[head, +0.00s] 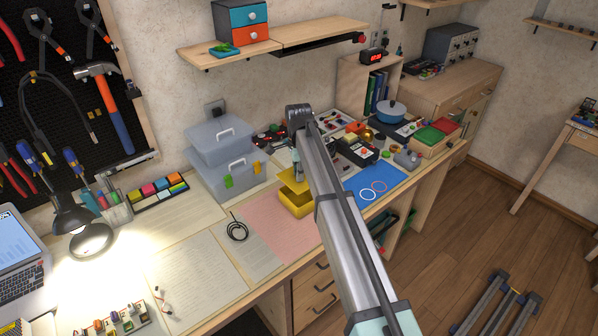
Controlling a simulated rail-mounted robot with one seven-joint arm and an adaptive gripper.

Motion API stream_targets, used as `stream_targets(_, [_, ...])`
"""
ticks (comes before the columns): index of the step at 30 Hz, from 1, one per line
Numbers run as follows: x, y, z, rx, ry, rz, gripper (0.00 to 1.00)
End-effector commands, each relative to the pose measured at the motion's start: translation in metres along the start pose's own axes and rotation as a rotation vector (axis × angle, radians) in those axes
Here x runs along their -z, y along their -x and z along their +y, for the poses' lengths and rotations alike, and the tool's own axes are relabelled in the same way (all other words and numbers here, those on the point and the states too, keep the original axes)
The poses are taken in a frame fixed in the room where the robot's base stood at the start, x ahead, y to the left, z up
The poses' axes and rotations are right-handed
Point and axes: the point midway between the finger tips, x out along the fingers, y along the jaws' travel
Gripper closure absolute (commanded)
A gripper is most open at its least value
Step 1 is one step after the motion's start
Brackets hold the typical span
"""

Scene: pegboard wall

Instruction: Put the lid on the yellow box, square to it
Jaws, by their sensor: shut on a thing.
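The yellow box (294,208) stands on the pink sheet on the desk, near the middle of the head view. My arm hides its right side. A flat yellow lid (290,185) shows just above the box, over its far part. It looks apart from the rim and not lined up with it, but the gap is small and hard to judge. My gripper (298,172) points down over the box and is shut on the lid. The arm hides part of the fingers and of the lid.
Stacked grey bins (222,160) stand behind left of the box. A black cable coil (237,231) lies left on the desk. A blue mat (377,188) lies right of my arm. A wall shelf (285,42) hangs above. The pink sheet (275,222) is clear left of the box.

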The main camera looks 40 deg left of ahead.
Motion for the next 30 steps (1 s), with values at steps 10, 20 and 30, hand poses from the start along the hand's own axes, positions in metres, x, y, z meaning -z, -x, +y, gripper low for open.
stream_targets(10, [0.0, -0.027, 0.0, 0.0, 0.001, 0.0, 1.0])
stream_targets(20, [0.0, -0.053, 0.0, -0.001, 0.001, 0.0, 1.0])
stream_targets(30, [0.0, -0.06, 0.0, 0.0, 0.001, 0.0, 1.0])
